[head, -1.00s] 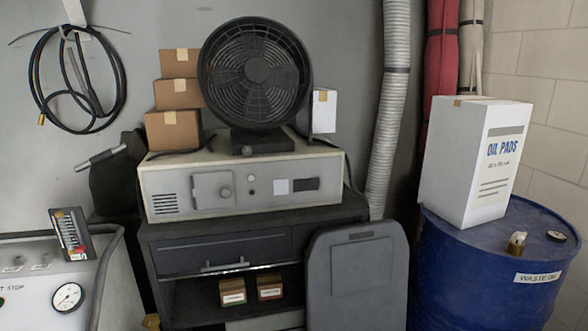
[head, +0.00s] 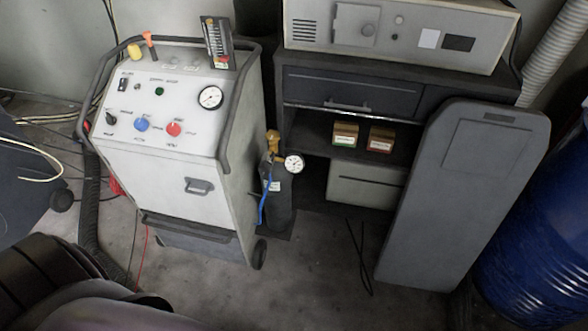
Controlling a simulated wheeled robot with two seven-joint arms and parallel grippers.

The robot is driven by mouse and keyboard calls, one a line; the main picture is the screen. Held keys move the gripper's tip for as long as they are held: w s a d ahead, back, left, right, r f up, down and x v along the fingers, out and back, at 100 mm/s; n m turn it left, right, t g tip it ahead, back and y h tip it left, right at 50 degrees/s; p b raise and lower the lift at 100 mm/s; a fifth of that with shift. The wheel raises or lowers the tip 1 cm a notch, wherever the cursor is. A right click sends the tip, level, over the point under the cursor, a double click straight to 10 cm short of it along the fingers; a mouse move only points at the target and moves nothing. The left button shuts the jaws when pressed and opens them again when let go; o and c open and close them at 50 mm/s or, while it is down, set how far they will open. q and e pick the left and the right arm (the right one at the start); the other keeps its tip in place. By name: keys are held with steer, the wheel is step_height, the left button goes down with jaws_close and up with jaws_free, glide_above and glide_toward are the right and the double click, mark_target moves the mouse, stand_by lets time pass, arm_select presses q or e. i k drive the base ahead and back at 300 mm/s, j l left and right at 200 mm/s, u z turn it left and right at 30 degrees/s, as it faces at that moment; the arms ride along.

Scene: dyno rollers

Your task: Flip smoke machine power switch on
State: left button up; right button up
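A white wheeled machine (head: 190,185), probably the smoke machine, stands at left centre in the head view. Its sloped panel faces up. A small dark switch (head: 123,84) sits at the panel's upper left; I cannot tell which way it is set. The panel also has a black knob (head: 111,119), a blue knob (head: 142,124), a red knob (head: 173,129), a green light or button (head: 159,91) and a round gauge (head: 210,97). Neither of my grippers is in view.
A dark cabinet (head: 350,93) with a light grey box (head: 400,35) on top stands right of the machine. A grey panel (head: 460,195) leans in front of it, beside a blue drum (head: 540,235). A small bottle with a gauge (head: 281,200) stands between. Cables lie on the floor.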

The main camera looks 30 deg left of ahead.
mark_target(123, 82)
steer(key=k+j, duration=0.1)
steer(key=j, duration=0.25)
steer(key=k+j, duration=0.1)
steer(key=j, duration=0.25)
steer(key=k+j+z, duration=0.1)
steer(key=j, duration=0.25)
steer(key=k+j, duration=0.1)
steer(key=j, duration=0.25)
steer(key=k+j, duration=0.15)
steer(key=j, duration=0.2)
steer(key=k+j, duration=0.25)
steer(key=j, duration=0.25)
steer(key=k+j+z, duration=0.15)
steer(key=j, duration=0.4)
steer(key=k+j, duration=0.3)
steer(key=j, duration=0.2)
steer(key=k+j+z, duration=0.1)
steer(key=k+j, duration=0.15)
steer(key=j, duration=0.25)
steer(key=k+j, duration=0.3)
steer(key=j, duration=0.15)
steer(key=k+j+z, duration=0.15)
steer(key=j, duration=0.35)
steer(key=k+j, duration=0.4)
steer(key=i+l+u, duration=0.4)
steer(key=i+l, duration=1.35)
steer(key=i, duration=0.15)
